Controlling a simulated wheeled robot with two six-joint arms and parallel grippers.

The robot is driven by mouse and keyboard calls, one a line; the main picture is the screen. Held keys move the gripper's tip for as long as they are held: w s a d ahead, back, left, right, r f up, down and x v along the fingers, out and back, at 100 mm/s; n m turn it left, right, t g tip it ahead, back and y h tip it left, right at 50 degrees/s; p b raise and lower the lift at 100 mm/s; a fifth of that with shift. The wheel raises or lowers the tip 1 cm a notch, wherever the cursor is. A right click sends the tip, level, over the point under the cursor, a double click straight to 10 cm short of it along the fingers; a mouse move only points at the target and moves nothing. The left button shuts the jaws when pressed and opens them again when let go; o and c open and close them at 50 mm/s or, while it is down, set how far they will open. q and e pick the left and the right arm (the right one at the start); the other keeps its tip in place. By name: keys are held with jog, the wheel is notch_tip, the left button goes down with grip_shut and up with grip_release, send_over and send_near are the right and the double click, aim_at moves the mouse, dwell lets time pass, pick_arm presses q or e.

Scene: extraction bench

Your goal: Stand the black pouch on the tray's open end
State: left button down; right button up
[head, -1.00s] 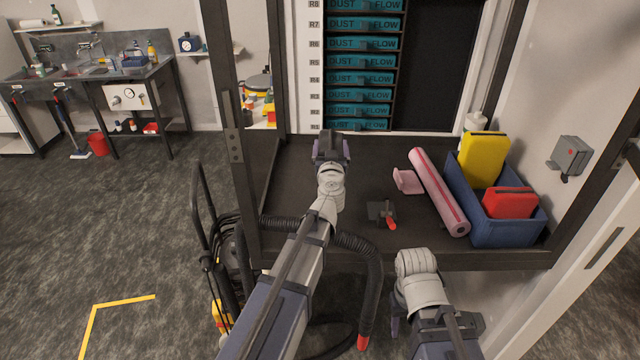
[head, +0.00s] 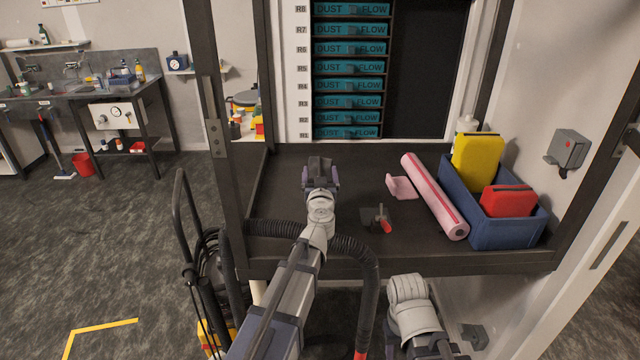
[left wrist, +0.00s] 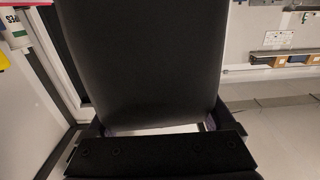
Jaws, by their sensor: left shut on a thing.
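The black pouch (left wrist: 140,60) fills the middle of the left wrist view as a broad dark slab. My left gripper (left wrist: 155,128) is shut on it. In the head view, the left gripper (head: 320,182) is over the left part of the bench, and only a dark bit of the pouch (head: 320,163) shows at its end. The blue tray (head: 505,236) stands at the right of the bench, well apart from the pouch. A yellow pouch (head: 477,160) and a red pouch (head: 508,200) stand in it. My right gripper is mostly hidden behind its wrist, below the front edge.
A pink roll (head: 435,195) lies slanted just left of the tray, with a small pink piece (head: 401,187) beside it. A dark plate with a red handle (head: 384,224) sits near the front edge. A post (head: 205,100) rises at the bench's left. The bench's left part (head: 280,200) is mostly clear.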

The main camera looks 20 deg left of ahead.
pick_arm(q)
jog(key=shift+f, duration=0.45)
jog(key=shift+f, duration=0.1)
grip_release()
jog(key=shift+r, duration=0.25)
jog(key=v, duration=1.2)
